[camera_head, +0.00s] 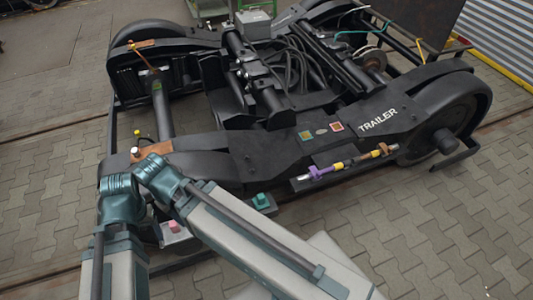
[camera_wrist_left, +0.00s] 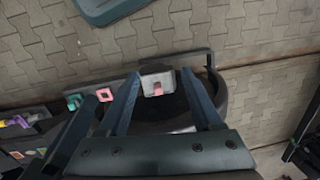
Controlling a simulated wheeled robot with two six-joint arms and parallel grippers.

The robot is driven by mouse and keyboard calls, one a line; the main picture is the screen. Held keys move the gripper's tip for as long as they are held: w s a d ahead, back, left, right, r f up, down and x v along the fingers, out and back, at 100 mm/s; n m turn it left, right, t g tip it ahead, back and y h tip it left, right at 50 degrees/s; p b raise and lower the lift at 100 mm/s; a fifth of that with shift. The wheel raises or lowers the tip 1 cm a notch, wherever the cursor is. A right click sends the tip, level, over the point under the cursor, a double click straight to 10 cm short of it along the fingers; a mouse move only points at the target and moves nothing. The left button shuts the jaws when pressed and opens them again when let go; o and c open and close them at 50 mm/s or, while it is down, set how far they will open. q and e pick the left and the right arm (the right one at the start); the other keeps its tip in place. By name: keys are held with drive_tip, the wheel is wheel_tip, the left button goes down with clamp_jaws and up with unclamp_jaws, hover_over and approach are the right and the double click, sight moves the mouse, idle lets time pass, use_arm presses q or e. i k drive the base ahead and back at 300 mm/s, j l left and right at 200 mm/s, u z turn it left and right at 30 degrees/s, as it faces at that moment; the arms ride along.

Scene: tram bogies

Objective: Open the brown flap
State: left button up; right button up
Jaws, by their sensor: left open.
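A small brown, flap-like plate (camera_head: 152,150) shows in the head view on top of the near left end of the dark bogie frame (camera_head: 270,165). I cannot tell whether it is open or closed. My left arm's teal joints stand just in front of it and partly cover that end. My left gripper (camera_wrist_left: 160,76) is open and empty in the wrist view. Its fingers frame a light grey box with a pink piece (camera_wrist_left: 158,88), which looks lower than the fingers. I cannot make out the brown plate in the wrist view. My right gripper is not seen.
A teal box (camera_head: 262,203) stands beside the frame. A rod with purple and yellow grips (camera_head: 340,165) lies along the frame's side. Another brown piece (camera_head: 143,43) sits on the far left end. The paved floor (camera_head: 430,230) at the right is clear.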

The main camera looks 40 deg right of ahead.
sight(388, 150)
drive_tip(key=z, duration=2.35)
drive_tip(key=i+l+u, duration=0.1)
drive_tip(key=u, duration=0.25)
drive_tip(key=i+l+u, duration=0.1)
drive_tip(key=u, duration=0.2)
drive_tip(key=i+l+u, duration=0.15)
drive_tip(key=l, duration=0.2)
drive_tip(key=i+l+u, duration=0.15)
drive_tip(key=l, duration=0.2)
drive_tip(key=i+l+u, duration=0.15)
drive_tip(key=l, duration=0.25)
drive_tip(key=i+l, duration=0.1)
drive_tip(key=l, duration=0.25)
drive_tip(key=i+l, duration=0.15)
drive_tip(key=l, duration=0.25)
drive_tip(key=i+l, duration=0.1)
drive_tip(key=l, duration=0.25)
drive_tip(key=i+l+u, duration=0.1)
drive_tip(key=l, duration=0.3)
drive_tip(key=i+l, duration=0.15)
drive_tip(key=l, duration=0.2)
drive_tip(key=i+l, duration=0.1)
drive_tip(key=l, duration=0.3)
